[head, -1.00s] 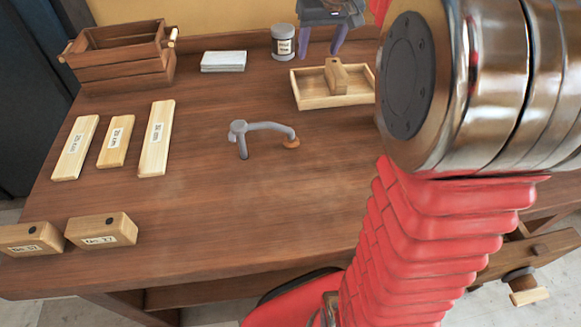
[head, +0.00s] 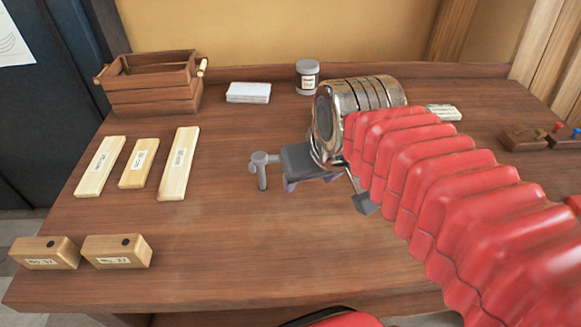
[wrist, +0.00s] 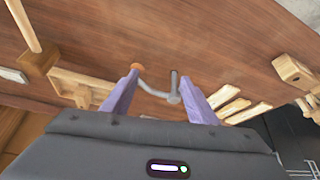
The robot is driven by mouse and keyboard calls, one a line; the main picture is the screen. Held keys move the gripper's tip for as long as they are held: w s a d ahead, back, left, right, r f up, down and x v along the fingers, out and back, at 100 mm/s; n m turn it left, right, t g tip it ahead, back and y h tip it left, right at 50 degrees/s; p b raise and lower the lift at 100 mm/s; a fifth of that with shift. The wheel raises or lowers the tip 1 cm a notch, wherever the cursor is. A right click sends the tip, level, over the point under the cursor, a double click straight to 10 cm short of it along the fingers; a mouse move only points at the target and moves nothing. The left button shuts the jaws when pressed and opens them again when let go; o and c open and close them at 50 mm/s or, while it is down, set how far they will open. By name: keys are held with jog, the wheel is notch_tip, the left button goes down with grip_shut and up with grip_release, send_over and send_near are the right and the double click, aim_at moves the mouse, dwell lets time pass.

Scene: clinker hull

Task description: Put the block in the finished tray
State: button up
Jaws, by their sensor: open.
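Two wooden blocks with white labels and dark spots lie at the table's front left: the left block (head: 45,253) and the right block (head: 117,251). One block also shows at the right of the wrist view (wrist: 294,72). My gripper (head: 310,182) is open, its purple fingers apart with nothing held, low over the middle of the table beside a grey metal holdfast (head: 260,168). In the wrist view the holdfast (wrist: 155,91) shows between the fingers. A pale wooden tray (wrist: 82,82) shows there at left; my arm hides it in the head view. Its label is not visible.
Three labelled planks (head: 138,164) lie at left. A slatted crate (head: 152,85), white cards (head: 248,92) and a jar (head: 307,77) stand along the back. Small items (head: 540,138) lie at right. The table's front middle is clear.

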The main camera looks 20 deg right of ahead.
jog(key=s+f, duration=0.1)
jog(key=s+a+f, duration=0.1)
jog(key=s, duration=0.2)
jog(key=shift+a+f, duration=0.35)
jog(key=shift+f, duration=0.05)
